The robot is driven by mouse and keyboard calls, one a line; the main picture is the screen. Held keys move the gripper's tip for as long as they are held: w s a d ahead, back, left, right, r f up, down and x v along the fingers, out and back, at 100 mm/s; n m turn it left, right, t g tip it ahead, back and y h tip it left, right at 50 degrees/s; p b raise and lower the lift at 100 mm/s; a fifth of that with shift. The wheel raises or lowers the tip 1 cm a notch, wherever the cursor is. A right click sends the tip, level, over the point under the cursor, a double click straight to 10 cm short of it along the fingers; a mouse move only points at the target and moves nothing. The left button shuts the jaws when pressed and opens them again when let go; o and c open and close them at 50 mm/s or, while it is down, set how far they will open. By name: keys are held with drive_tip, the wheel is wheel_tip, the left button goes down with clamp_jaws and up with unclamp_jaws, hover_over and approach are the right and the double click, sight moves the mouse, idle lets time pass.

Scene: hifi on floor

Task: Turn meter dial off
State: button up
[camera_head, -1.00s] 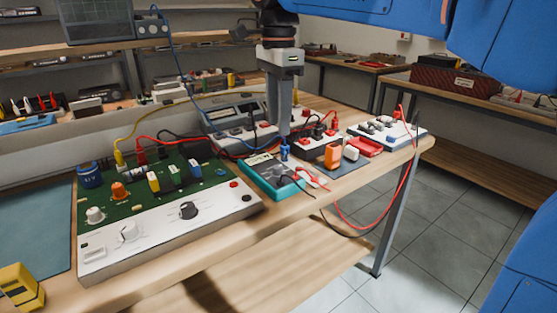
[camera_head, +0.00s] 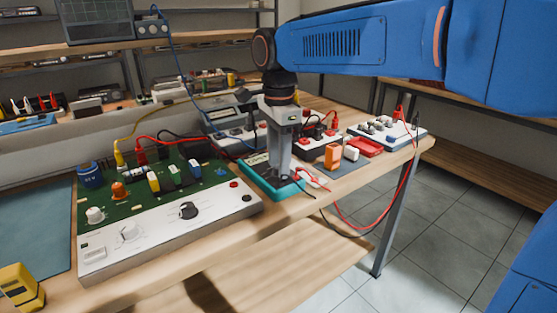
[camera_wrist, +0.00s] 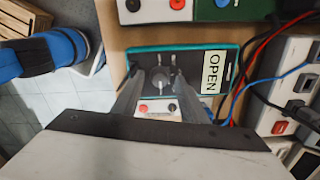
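The meter (camera_head: 260,187) has a teal case and lies on the bench right of the green circuit board. My gripper (camera_head: 281,178) points down over the meter. In the wrist view my gripper (camera_wrist: 160,90) is open, with one finger on each side of the dial. I cannot tell whether the fingers touch it.
The circuit board panel (camera_head: 170,225) with knobs stands left of the meter. Red and black leads (camera_head: 345,222) loop over the bench's front edge. A red tray (camera_head: 364,147), an orange block (camera_head: 332,156) and a white box (camera_head: 388,131) stand to the right. Other instruments stand behind.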

clamp_jaws()
